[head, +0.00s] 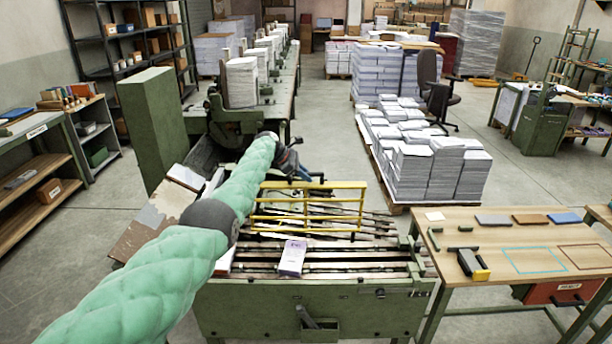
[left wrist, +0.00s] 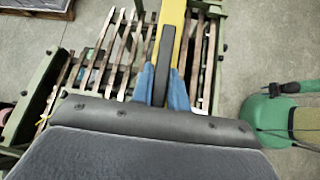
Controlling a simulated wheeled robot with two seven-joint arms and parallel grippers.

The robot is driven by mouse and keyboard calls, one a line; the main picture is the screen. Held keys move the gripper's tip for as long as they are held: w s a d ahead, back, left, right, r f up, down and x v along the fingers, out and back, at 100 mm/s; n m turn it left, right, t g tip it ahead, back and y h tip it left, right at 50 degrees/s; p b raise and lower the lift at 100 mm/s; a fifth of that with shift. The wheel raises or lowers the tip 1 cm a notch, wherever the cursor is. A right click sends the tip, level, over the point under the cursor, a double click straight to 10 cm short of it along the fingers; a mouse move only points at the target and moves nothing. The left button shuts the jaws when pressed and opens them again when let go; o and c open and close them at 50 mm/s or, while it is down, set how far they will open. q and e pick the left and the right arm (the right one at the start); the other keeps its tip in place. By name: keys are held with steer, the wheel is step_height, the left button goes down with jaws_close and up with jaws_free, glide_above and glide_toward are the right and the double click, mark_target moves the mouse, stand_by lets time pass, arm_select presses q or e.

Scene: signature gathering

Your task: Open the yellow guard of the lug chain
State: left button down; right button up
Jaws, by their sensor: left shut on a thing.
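The yellow guard (head: 335,185) is a barred frame over the far part of the lug chain (head: 345,256), a bed of dark metal rails on a green machine. In the head view it appears tilted up from the rails; its exact angle is hard to tell. My left gripper (head: 304,177) is at the guard's far top rail, partly hidden by my wrist. In the left wrist view, the blue fingers (left wrist: 166,86) are shut on either side of a dark grip strip on the yellow bar (left wrist: 178,14). My right gripper is not in view.
A white and purple booklet (head: 291,258) lies on the near rails. A wooden table (head: 465,218) with tools and pads stands at the right. A pallet of paper stacks (head: 425,165) stands behind it. A green cabinet (head: 155,125) stands left of the machine.

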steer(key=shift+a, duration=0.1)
arm_select(q)
steer(key=c, duration=1.4)
jaws_free()
steer(key=shift+w, duration=0.1)
steer(key=shift+a, duration=0.1)
